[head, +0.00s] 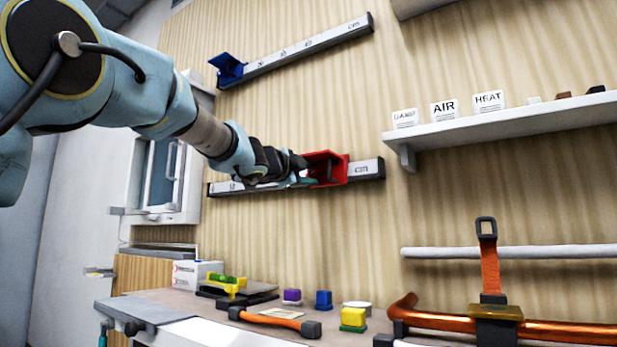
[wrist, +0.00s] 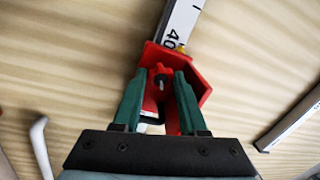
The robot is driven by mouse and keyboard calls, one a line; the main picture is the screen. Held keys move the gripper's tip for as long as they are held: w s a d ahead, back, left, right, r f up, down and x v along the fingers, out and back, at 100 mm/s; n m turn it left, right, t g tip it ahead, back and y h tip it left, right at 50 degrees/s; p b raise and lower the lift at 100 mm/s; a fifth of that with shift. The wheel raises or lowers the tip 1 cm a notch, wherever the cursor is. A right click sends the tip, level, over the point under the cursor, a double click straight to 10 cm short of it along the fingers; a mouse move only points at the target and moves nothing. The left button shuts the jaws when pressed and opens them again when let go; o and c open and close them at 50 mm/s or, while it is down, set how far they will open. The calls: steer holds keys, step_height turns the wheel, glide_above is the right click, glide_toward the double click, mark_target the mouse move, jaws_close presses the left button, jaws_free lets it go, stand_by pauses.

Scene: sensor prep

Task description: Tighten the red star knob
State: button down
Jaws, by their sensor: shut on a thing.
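The red star knob (wrist: 161,72) shows in the wrist view between the tips of my gripper's two green fingers. It is on a red bracket (wrist: 203,88), which sits on a grey cm rail. My gripper (wrist: 161,78) is shut on the knob; the fingers stand apart by about its width. In the head view, my gripper (head: 303,176) reaches the left side of the red bracket (head: 332,168) on the lower wall rail (head: 365,169). The knob is hidden there behind my gripper.
A second rail (head: 310,47) with a blue bracket (head: 227,69) is higher on the wall. A shelf (head: 500,125) with label cards is at right. The bench below holds coloured blocks, an orange-handled tool (head: 268,319) and an orange pipe (head: 560,330). Bare wall lies below the rail.

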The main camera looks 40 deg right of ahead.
steer(key=m+g, duration=0.1)
steer(key=m, duration=0.5)
steer(key=shift+w+b, duration=0.1)
steer(key=shift+b, duration=0.25)
steer(key=m, duration=0.6)
steer(key=shift+g, duration=0.3)
steer(key=shift+c, duration=2.3)
jaws_free()
steer(key=shift+a, duration=0.1)
